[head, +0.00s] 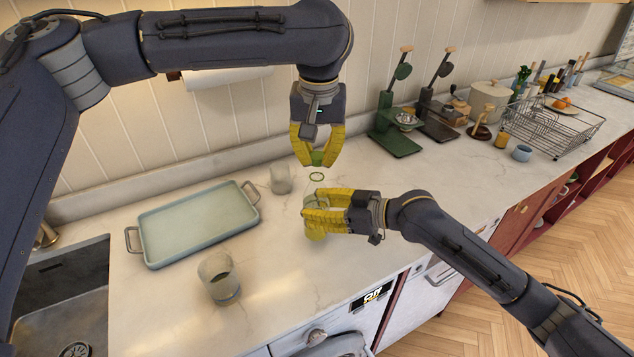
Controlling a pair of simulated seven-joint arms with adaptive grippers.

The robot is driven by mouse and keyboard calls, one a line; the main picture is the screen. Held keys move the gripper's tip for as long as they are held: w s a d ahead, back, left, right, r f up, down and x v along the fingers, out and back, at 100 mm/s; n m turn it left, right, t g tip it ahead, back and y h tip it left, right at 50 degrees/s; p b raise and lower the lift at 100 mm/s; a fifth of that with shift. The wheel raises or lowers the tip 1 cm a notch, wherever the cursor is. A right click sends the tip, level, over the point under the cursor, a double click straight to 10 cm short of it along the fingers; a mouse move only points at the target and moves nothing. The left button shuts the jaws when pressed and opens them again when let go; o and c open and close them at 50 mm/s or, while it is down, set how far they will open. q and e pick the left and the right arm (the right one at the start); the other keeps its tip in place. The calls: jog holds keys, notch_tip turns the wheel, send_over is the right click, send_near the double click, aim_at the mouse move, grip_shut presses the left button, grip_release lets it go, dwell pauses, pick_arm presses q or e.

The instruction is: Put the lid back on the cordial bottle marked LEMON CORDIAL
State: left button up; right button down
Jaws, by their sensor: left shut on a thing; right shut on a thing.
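My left gripper (317,161) is shut on a small green lid (317,157). It holds the lid just above a green ring (316,177), which looks like the rim of the bottle's mouth, with a small gap between them. My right gripper (306,208) comes in from the right and is shut around the bottle (315,234). The bottle is see-through with yellowish contents low down, and looks upright on the counter. The yellow fingers cover much of its body. I cannot read any label on it.
A pale blue tray (145,222) lies at the left by the sink (62,300). A glass (218,277) stands in front of it, and another glass (281,179) behind. Green and dark stands (396,143) and a wire dish rack (570,140) are farther right. The front counter is mostly clear.

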pick_arm(q)
jog(key=shift+f, duration=0.2)
dwell(0.4)
jog(key=shift+f, duration=0.75)
jog(key=shift+f, duration=0.55)
dwell(0.3)
